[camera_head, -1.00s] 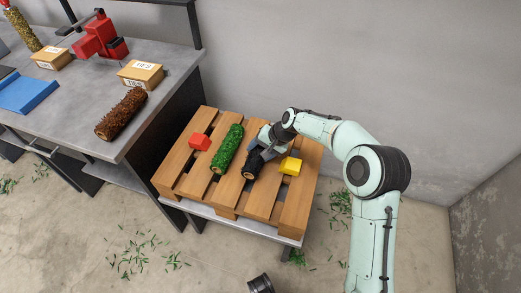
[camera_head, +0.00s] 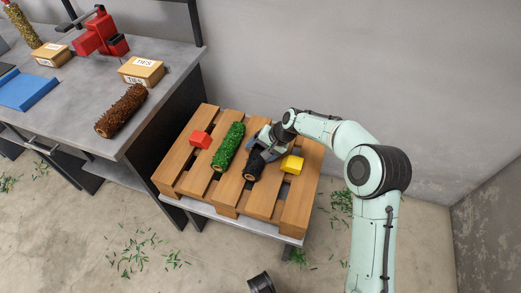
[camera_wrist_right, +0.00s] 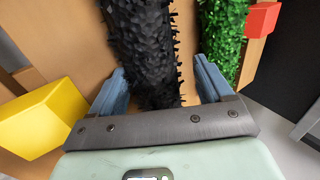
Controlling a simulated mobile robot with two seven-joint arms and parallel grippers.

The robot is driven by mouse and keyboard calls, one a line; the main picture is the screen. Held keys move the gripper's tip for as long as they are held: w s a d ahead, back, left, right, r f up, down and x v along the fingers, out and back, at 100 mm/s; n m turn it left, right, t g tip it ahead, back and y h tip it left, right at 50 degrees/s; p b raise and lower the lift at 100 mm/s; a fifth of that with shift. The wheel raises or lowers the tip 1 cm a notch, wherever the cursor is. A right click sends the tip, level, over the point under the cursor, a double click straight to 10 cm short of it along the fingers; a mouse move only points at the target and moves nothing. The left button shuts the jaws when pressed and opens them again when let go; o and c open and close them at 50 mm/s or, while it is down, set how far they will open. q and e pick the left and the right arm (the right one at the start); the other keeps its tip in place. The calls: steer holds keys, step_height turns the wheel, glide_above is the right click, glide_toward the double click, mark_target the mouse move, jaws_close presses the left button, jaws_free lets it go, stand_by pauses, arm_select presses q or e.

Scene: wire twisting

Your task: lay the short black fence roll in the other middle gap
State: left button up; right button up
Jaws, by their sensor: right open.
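The short black fence roll (camera_head: 253,167) lies on the wooden pallet (camera_head: 291,211), along a gap between slats near the middle. It also fills the upper middle of the right wrist view (camera_wrist_right: 145,45). My right gripper (camera_head: 260,150) is over the roll's far part. In the right wrist view the gripper (camera_wrist_right: 165,85) is open, with one blue-grey finger on each side of the roll. Whether the fingers touch the roll is unclear. A green roll (camera_head: 228,148) lies parallel to it in the gap to the left.
A red block (camera_head: 200,139) sits left of the green roll, and a yellow block (camera_head: 292,164) sits right of the black roll. A workbench (camera_head: 75,115) at left holds a brown roll (camera_head: 121,111) and boxes. A wall stands behind the pallet.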

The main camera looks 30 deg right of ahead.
steer(key=shift+s+d+f, duration=0.3)
steer(key=shift+s+f, duration=0.1)
steer(key=shift+f, duration=0.15)
steer(key=shift+r, duration=0.15)
arm_select(q)
steer(key=s+d+r+g+p, duration=0.1)
steer(key=s+d+r+p, duration=0.1)
steer(key=s, duration=0.3)
steer(key=shift+d+r+g+h+p, duration=0.3)
steer(key=shift+r+h+p, duration=0.1)
steer(key=shift+r+p, duration=0.25)
arm_select(e)
steer(key=v, duration=1.3)
steer(key=shift+w+a+r, duration=0.2)
steer(key=shift+w+r, duration=0.1)
steer(key=shift+r, duration=0.25)
arm_select(q)
steer(key=shift+r, duration=0.1)
arm_select(e)
steer(key=shift+r, duration=0.1)
